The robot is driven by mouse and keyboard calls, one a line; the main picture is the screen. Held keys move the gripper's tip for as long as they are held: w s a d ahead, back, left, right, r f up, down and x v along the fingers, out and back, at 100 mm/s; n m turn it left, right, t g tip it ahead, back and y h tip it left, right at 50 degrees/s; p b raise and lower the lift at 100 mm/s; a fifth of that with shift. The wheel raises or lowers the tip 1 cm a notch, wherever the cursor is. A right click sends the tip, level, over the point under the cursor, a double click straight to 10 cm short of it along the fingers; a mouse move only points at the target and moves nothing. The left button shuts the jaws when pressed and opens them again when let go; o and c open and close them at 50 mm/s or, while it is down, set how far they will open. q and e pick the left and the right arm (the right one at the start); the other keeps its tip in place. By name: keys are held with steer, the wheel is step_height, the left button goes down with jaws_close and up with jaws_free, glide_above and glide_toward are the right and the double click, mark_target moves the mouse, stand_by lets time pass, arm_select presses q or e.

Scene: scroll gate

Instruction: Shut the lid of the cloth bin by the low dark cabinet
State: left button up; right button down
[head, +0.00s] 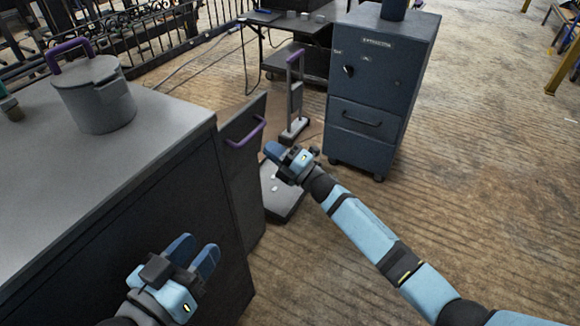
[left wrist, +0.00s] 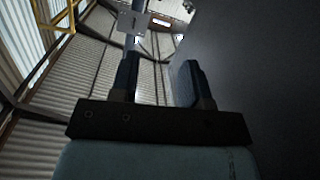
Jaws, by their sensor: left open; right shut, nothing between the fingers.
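No cloth bin or lid can be made out with certainty. The low dark cabinet (head: 120,225) with a grey top fills the left of the head view. A dark upright panel (head: 236,172) with a purple handle (head: 246,132) stands at its right end; I cannot tell whether it is a door or part of a bin. My left gripper (head: 203,252) is open and empty in front of the cabinet's dark side; its two fingers show in the left wrist view (left wrist: 158,78). My right gripper (head: 275,152) is shut and empty, just right of the purple handle.
A grey pot (head: 95,98) with a purple handle stands on the cabinet top. A low tray-like base (head: 285,205) and a post with a purple handle (head: 296,95) stand beyond the panel. A dark blue wheeled cabinet (head: 372,95) is behind.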

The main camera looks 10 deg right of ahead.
arm_select(q)
steer(key=shift+w+a+r+m+t+b, duration=0.15)
steer(key=shift+w+a+m+t+b, duration=0.15)
steer(key=shift+w+m+b, duration=0.15)
arm_select(e)
steer(key=x, duration=0.3)
steer(key=shift+w+a, duration=0.15)
steer(key=shift+a, duration=0.1)
arm_select(q)
steer(key=shift+d+r, duration=0.1)
steer(key=shift+r, duration=0.05)
arm_select(e)
steer(key=shift+r, duration=0.15)
